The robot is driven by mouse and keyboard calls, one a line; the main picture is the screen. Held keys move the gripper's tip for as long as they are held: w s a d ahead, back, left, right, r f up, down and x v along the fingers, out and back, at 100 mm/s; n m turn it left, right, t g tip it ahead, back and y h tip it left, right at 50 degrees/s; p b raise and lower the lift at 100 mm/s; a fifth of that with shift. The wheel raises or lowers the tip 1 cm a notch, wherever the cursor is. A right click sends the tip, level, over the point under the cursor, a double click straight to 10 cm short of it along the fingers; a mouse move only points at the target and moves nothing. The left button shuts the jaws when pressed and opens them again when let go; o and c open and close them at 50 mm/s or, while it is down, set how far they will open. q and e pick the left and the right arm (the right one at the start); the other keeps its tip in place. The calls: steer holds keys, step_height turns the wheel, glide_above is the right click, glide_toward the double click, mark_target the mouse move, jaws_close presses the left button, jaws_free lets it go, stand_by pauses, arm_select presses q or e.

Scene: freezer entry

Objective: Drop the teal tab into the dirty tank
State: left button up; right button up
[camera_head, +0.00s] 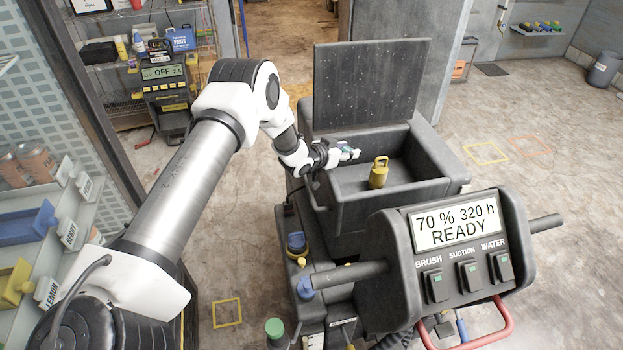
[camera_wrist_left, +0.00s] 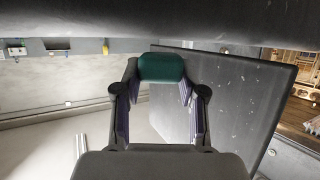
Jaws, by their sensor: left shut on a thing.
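My left gripper (camera_head: 346,152) reaches over the left rim of an open dark grey tank (camera_head: 426,192) on the floor-cleaning machine. It is shut on the teal tab (camera_wrist_left: 162,67), which shows between the fingertips in the left wrist view; the left gripper also shows there (camera_wrist_left: 160,84). In the head view the tab is small and mostly hidden by the fingers. The tank's lid (camera_head: 368,85) stands upright at the back. A yellow part (camera_head: 379,172) with a loop handle stands inside the tank. No label marking the tank as dirty is readable. My right gripper is out of view.
A shelf of bins (camera_head: 28,226) is at the left. The floor right of the machine is open.

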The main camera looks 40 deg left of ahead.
arm_select(q)
steer(key=shift+f, duration=0.8)
steer(key=shift+r, duration=0.15)
steer(key=o, duration=1.1)
steer(key=v, duration=1.2)
